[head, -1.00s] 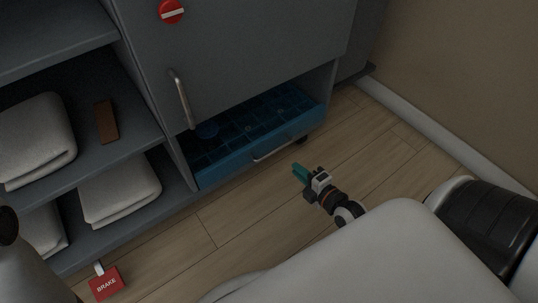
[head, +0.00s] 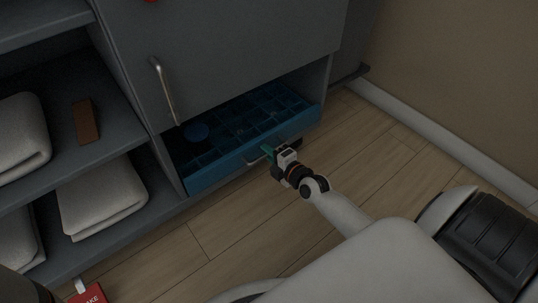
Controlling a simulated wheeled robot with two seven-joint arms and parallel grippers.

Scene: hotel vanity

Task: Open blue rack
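The blue rack (head: 205,178) is a low tray with a grid of compartments, in the open space at the bottom of the grey cabinet. A thin metal handle (head: 256,160) runs along its front face. My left gripper is out of view.
A cabinet door with a vertical metal handle (head: 164,92) is above the rack. Shelves on the left hold folded white towels (head: 102,198) and a brown block (head: 86,122). A red BRAKE tag (head: 88,295) shows at the bottom left. The wooden floor (head: 225,225) before the rack is clear.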

